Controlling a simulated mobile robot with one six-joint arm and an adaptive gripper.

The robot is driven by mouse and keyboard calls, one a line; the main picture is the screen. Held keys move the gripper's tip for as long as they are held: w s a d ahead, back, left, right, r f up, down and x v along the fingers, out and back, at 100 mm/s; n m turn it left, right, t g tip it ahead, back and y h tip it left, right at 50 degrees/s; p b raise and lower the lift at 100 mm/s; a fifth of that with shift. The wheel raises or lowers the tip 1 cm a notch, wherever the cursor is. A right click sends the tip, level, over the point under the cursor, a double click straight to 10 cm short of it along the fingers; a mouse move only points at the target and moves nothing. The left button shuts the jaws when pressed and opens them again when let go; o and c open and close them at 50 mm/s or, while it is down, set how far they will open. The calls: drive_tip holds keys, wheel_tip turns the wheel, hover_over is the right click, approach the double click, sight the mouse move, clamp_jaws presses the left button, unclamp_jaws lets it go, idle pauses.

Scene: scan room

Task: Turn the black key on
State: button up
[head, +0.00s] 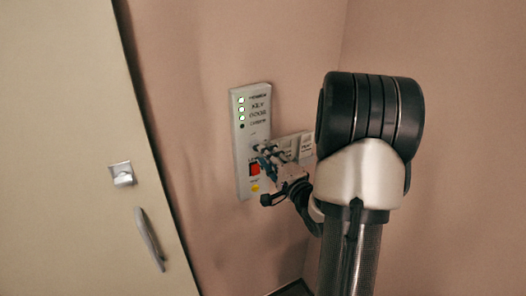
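A pale grey control panel (242,150) is mounted on the pink wall, near the middle of the head view. It has a column of small indicator lights with labels at its top; one label seems to read "KEY" and another "DOOR". My gripper (267,153) is in front of the panel's lower middle, close to it. I cannot tell whether it touches the panel or whether its fingers are open or shut. I cannot make out the black key; it may be hidden behind my gripper.
A red button (254,169) and a yellow button (255,187) sit low on the panel. White wall plates (305,146) are just right of my gripper. A beige door (70,150) with a lock plate (121,173) and a handle (149,239) fills the left side.

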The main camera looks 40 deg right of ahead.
drive_tip(key=v, duration=0.8)
drive_tip(key=w+a+n+g, duration=0.3)
drive_tip(key=a+n+g, duration=0.5)
drive_tip(key=a+n, duration=0.25)
drive_tip(key=s+a+n+g+y+b, duration=0.3)
drive_tip(key=s+a+n, duration=0.7)
drive_tip(key=s+a, duration=0.8)
drive_tip(key=shift+s+a+f+g+y+b, duration=0.3)
drive_tip(key=shift+a+f+g+y, duration=0.15)
drive_tip(key=shift+g+y, duration=0.35)
drive_tip(key=shift+c, duration=0.4)
